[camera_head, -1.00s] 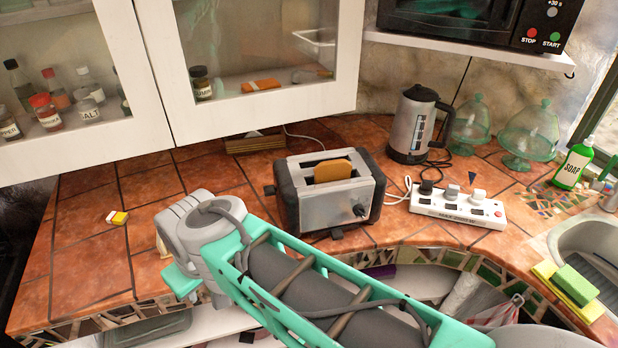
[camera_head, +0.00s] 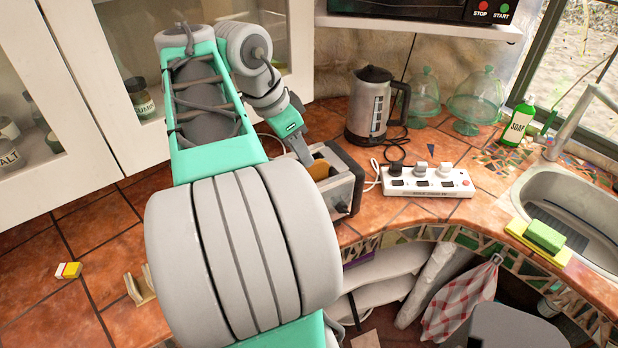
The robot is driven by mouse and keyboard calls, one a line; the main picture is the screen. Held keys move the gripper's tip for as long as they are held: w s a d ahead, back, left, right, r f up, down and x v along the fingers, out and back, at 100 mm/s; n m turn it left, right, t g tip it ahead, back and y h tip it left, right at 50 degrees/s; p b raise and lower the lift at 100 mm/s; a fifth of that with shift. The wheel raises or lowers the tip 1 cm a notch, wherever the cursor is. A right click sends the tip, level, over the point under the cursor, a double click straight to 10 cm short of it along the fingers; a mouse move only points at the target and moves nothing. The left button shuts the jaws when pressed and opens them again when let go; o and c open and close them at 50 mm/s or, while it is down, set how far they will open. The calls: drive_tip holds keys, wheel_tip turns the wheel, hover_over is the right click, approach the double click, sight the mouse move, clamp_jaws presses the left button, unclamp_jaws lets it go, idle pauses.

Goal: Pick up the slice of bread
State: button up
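The slice of bread (camera_head: 320,170) is tan and stands in the slot of the metal toaster (camera_head: 346,192), with its top edge showing above the slot. My gripper (camera_head: 301,150) points down at the left end of the toaster, close beside the bread. One grey finger shows; the other is not clearly visible. I cannot tell whether the gripper touches the bread or is shut on it. My arm hides the left part of the toaster.
A kettle (camera_head: 371,102) stands behind the toaster, and a white power strip (camera_head: 427,181) lies to its right. Glass domes (camera_head: 476,103) stand further right, near the sink (camera_head: 573,205). Cabinet doors (camera_head: 285,45) hang close behind my arm.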

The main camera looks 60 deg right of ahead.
sight(319, 170)
drive_tip(key=shift+b+x, duration=0.3)
drive_tip(key=shift+x, duration=0.6)
drive_tip(key=b+x, duration=0.1)
drive_tip(key=x, duration=0.4)
drive_tip(key=shift+d+f, duration=0.15)
drive_tip(key=shift+f, duration=0.1)
drive_tip(key=shift+c, duration=0.5)
clamp_jaws()
